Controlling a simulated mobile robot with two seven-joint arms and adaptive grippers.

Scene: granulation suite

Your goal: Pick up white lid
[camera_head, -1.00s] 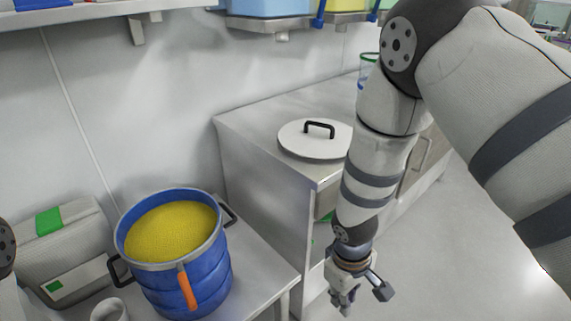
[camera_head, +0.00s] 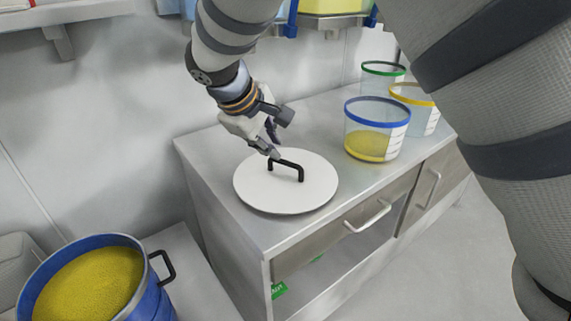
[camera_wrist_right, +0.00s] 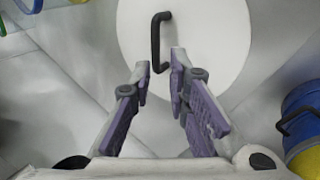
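The white lid (camera_head: 285,196) is a flat round disc lying on the steel counter, with a black bar handle (camera_head: 287,165) standing on top. My right gripper (camera_head: 274,146) is above the lid's far-left part, close to the handle. In the right wrist view, the lid (camera_wrist_right: 205,40) lies ahead of my right gripper (camera_wrist_right: 160,72). Its two purple-padded fingers are apart with nothing between them. The handle (camera_wrist_right: 157,40) is just beyond the fingertips. Whether a finger touches it cannot be told. My left gripper is not in view.
A blue pot of yellow granules (camera_head: 152,297) stands at lower left. Clear containers with blue (camera_head: 375,143), yellow (camera_head: 425,120) and green (camera_head: 383,69) rims stand right of the lid. The steel cabinet (camera_head: 230,222) has drawer handles in front. Shelves hang above.

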